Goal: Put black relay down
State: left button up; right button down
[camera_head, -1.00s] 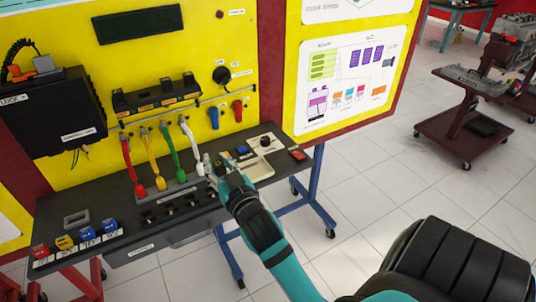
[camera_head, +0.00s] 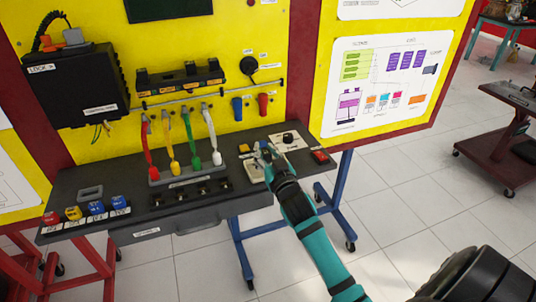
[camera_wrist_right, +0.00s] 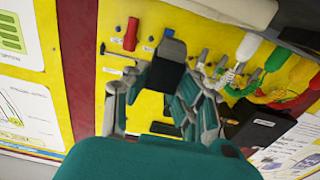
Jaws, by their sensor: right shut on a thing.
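My right gripper (camera_head: 265,152) is over the right part of the dark trainer shelf (camera_head: 225,192), in front of a small cream tray (camera_head: 254,172), which it partly hides. In the right wrist view my gripper (camera_wrist_right: 158,88) is shut on the black relay (camera_wrist_right: 171,50), a dark block at its fingertips. In the head view the relay is too small and covered to make out clearly. I cannot tell whether it touches the tray or shelf. My left gripper is not in view.
Coloured cables (camera_head: 190,140) rise from the shelf to the yellow panel. A red block (camera_head: 320,156) and a white plate with a black knob (camera_head: 288,138) are to the right. Several coloured blocks (camera_head: 97,207) stand at the front left. Black switches (camera_head: 190,192) line the front middle.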

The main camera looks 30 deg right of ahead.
aim_at(268, 157)
jog(key=shift+w+d+f, duration=0.1)
jog(key=shift+w+d, duration=0.7)
jog(key=shift+w, duration=0.05)
jog(key=shift+w+d+f, duration=0.1)
jog(key=shift+f, duration=0.15)
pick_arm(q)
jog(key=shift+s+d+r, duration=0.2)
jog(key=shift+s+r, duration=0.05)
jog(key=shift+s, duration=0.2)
pick_arm(e)
jog(key=shift+f, duration=1.6)
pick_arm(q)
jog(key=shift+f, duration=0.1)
pick_arm(e)
jog(key=c, duration=1.1)
grip_release()
jog(key=shift+f, duration=0.1)
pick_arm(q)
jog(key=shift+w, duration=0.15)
